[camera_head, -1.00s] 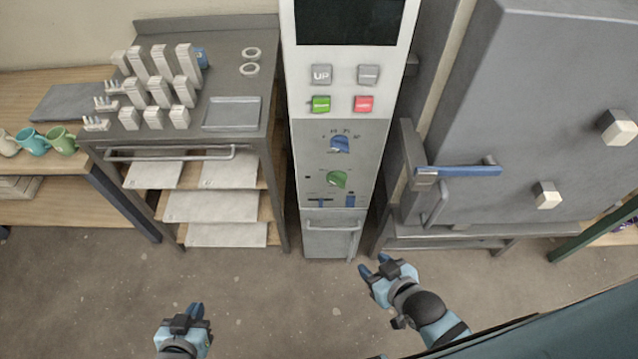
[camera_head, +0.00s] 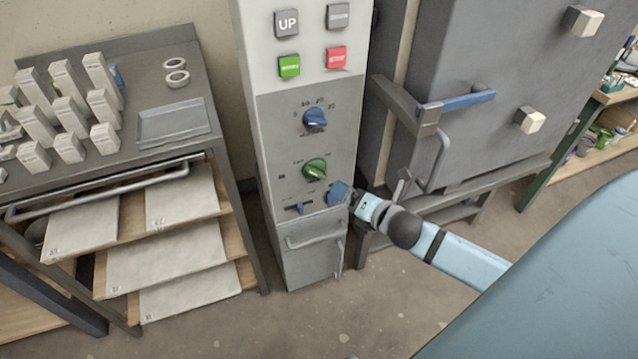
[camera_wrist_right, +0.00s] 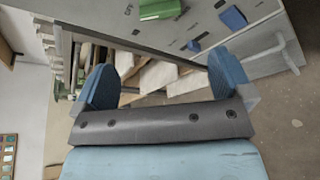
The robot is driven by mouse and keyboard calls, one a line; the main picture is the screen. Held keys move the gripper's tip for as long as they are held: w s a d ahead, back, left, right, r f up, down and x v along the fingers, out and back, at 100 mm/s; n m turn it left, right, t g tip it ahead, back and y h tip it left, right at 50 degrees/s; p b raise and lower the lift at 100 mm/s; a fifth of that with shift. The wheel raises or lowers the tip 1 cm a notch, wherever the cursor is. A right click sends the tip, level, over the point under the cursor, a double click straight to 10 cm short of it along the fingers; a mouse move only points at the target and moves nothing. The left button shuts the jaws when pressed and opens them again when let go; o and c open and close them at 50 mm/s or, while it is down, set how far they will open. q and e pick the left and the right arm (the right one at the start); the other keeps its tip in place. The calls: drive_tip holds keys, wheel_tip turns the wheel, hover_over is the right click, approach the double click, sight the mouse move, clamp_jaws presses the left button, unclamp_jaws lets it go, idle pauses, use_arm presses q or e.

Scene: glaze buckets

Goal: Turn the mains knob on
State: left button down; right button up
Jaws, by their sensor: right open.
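The control panel (camera_head: 268,140) stands upright in the middle of the head view. The green knob (camera_head: 315,170), which I take as the mains knob, is on its grey lower part, below a blue knob (camera_head: 315,120). The green knob also shows at the top edge of the wrist view (camera_wrist_right: 160,8), partly cut off. My right gripper (camera_head: 338,194) is at the panel's lower right, just below and right of the green knob. In the wrist view my right gripper (camera_wrist_right: 165,78) is open, with nothing between its fingers. My left gripper cannot be made out.
A small blue part (camera_wrist_right: 232,17) shows on the panel near the green knob. A handle (camera_head: 315,235) is below. The kiln (camera_head: 480,60) with a blue-gripped latch (camera_head: 455,105) is close on the right. A shelf cart (camera_head: 110,160) stands left.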

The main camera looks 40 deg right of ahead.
sight(319, 175)
drive_tip(key=b+x, duration=0.1)
drive_tip(key=x, duration=1.2)
drive_tip(key=shift+w, duration=0.2)
drive_tip(key=shift+c, duration=0.2)
drive_tip(key=c, duration=0.9)
